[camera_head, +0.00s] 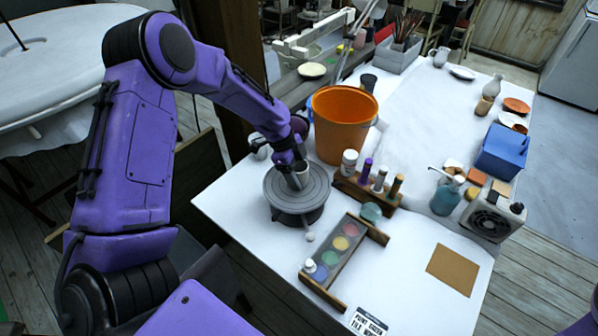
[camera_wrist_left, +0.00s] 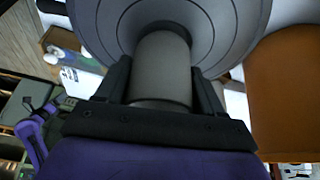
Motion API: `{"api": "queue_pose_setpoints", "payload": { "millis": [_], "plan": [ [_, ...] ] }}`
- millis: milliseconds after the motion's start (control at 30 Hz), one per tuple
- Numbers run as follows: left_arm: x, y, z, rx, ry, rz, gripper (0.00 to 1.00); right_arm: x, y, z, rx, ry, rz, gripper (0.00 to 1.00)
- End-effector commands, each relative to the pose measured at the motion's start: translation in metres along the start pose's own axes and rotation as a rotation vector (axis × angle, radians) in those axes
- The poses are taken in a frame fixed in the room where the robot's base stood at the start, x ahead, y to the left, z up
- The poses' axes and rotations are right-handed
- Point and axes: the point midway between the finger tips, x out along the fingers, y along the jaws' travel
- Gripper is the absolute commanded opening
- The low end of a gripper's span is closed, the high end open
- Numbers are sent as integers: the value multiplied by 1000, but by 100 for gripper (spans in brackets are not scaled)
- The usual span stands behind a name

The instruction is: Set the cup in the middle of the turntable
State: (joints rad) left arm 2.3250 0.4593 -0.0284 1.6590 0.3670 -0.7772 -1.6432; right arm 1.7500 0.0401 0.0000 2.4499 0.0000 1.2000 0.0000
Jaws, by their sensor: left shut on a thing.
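The cup (camera_wrist_left: 163,68) is pale grey and sits between the fingers of my left gripper (camera_wrist_left: 163,85), which is shut on it. In the head view the cup (camera_head: 303,168) shows only in part beside my left gripper (camera_head: 297,180). They are over the dark grey round turntable (camera_head: 283,196), near its middle. The turntable (camera_wrist_left: 215,25) fills the top of the left wrist view, behind the cup. I cannot tell whether the cup's base touches the turntable. My right gripper is not in view.
An orange bucket (camera_head: 342,125) stands close behind the turntable. A wooden rack with bottles (camera_head: 366,186) and a paint palette (camera_head: 338,255) are to its right and front. A blue bin (camera_head: 502,152) is at the far right. The middle of the white table (camera_head: 420,125) is clear.

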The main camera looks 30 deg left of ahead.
Motion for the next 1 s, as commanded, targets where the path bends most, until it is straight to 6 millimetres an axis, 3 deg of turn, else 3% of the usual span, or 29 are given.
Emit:
{"api": "queue_pose_setpoints", "payload": {
  "millis": [33, 67, 100, 133, 367, 467, 533, 800, 1000],
  "plan": [
    [3, 0, 1, -1, 1, 0, 33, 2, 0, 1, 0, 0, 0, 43],
    [2, 0, 1, -1, 0, 0, 77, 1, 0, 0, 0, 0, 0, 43],
    [1, 0, 1, -1, 0, 0, 90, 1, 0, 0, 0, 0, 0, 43],
    [1, 0, 1, -1, 0, 0, 93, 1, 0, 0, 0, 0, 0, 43],
    [1, 0, 0, 0, 0, 0, 93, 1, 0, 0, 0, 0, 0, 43],
    [-6, 0, -3, 1, -1, 0, 93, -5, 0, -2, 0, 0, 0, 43],
    [-13, -2, -1, 0, 1, -4, 93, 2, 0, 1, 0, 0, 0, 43],
    [-81, -1, -1, 2, 3, -6, 93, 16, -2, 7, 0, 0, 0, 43],
    [-116, -1, -1, 0, 1, -2, 93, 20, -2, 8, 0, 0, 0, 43]
  ]
}}
